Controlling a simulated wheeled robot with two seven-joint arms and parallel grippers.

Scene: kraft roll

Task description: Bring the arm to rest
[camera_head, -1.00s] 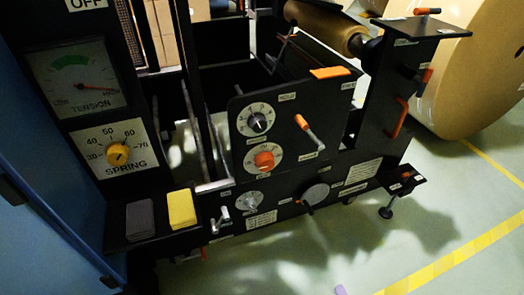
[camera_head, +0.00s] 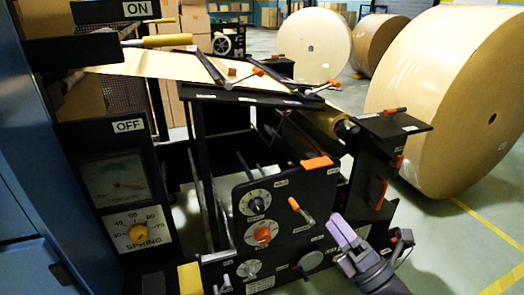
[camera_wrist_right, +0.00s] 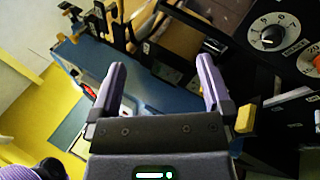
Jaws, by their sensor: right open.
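My right gripper (camera_head: 342,232) is in the lower right of the head view, in front of the black machine (camera_head: 290,180). Its purple fingers point up and to the left, beside an orange-tipped lever (camera_head: 301,210) in the picture. In the right wrist view the two fingers of the gripper (camera_wrist_right: 160,70) stand well apart with nothing between them. I cannot tell whether the gripper touches the machine. My left gripper is not in view.
The machine's panel has a white dial (camera_head: 256,203) and an orange knob (camera_head: 263,233). A tension gauge (camera_head: 114,178) and a yellow spring knob (camera_head: 138,233) are at left. A big kraft roll (camera_head: 450,105) stands at right. Floor (camera_head: 440,255) is clear at lower right.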

